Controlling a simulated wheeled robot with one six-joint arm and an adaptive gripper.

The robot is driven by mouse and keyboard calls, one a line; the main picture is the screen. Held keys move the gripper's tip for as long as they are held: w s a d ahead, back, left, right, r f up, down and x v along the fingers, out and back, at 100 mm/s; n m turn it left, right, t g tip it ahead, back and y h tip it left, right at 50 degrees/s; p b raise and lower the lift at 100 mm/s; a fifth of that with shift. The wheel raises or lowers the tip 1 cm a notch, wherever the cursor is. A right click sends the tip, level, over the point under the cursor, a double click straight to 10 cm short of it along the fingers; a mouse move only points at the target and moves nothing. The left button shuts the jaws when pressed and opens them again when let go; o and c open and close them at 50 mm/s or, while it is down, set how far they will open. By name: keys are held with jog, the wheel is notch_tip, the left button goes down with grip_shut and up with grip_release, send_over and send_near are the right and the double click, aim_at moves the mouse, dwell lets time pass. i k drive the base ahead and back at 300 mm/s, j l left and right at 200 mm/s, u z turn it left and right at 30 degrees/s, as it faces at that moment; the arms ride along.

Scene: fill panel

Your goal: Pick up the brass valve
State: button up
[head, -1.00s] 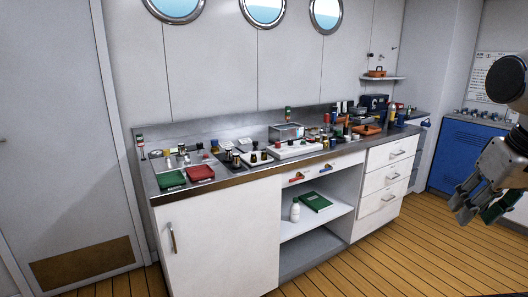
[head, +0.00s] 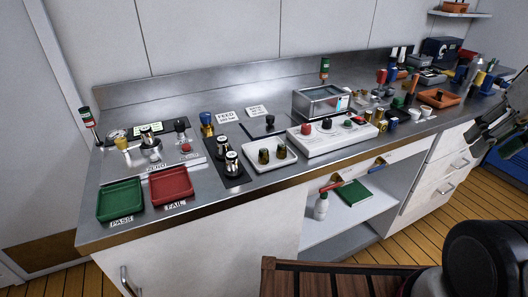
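I cannot single out the brass valve for certain. Two small brass-and-dark cylindrical fittings, the left one (head: 264,156) and the right one (head: 281,151), stand upright on a white tray (head: 262,173) in the middle of the steel counter. Several small brass-coloured pieces (head: 393,122) also stand farther right, near the counter's front edge. My gripper (head: 490,135) is at the right edge of the head view, partly cut off, in front of the counter's right end and well apart from these fittings. A green part shows by its fingers; I cannot tell whether it is held.
A green PASS tray (head: 121,200) and a red FAIL tray (head: 171,184) lie at the counter's left. A dark wooden slatted frame (head: 340,265) is at the bottom.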

aim_at(438, 96)
jog(key=i+l, duration=0.2)
jog(key=l, duration=0.15)
jog(key=i+l+u, duration=0.1)
jog(key=l, duration=0.2)
jog(key=i+l, duration=0.25)
jog(key=i+l+u, duration=0.1)
jog(key=l, duration=0.35)
jog(key=i+l, duration=0.2)
jog(key=l, duration=0.15)
jog(key=i+l+u, duration=0.1)
jog(key=l, duration=0.25)
jog(key=i+l, duration=0.2)
jog(key=l, duration=0.2)
jog(key=i+l+u, duration=0.1)
jog(key=l, duration=0.25)
jog(key=i+l+u, duration=0.15)
jog(key=l+u, duration=0.15)
jog(key=l, duration=0.5)
jog(key=l+u, duration=0.3)
jog(key=l, duration=0.5)
